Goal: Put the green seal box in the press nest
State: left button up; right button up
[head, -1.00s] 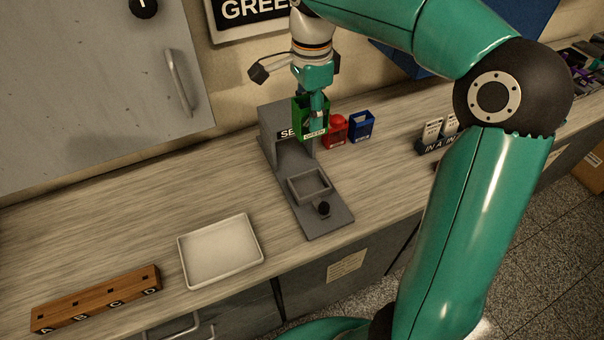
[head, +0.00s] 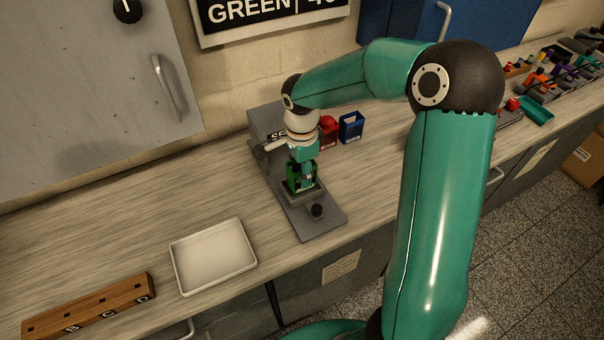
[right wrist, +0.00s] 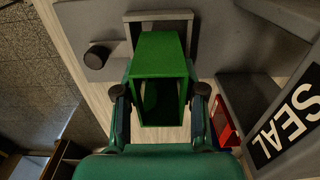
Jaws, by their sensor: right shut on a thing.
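The green seal box (head: 292,180) is held by my right gripper (head: 303,178), whose fingers are on its two sides. In the right wrist view the box (right wrist: 160,55) is between the fingers, open end toward the camera. The grey press nest (head: 290,196) is a square frame on the press base (head: 322,226). The box is over the nest, its lower end at the frame. The nest's rim (right wrist: 160,15) shows beyond the box in the right wrist view. I cannot tell whether the box has entered the nest or touches its bottom. My left gripper is not in view.
A black knob (head: 317,210) stands in front of the nest. The upright SEAL press body (head: 266,122) is behind it. A red box (head: 328,133) and a blue box (head: 351,127) stand to the right. A white tray (head: 213,257) lies left, with clear counter around it.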

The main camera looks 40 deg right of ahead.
jog(key=shift+f, duration=0.85)
jog(key=shift+f, duration=0.2)
jog(key=o, duration=1.1)
jog(key=shift+r, duration=0.1)
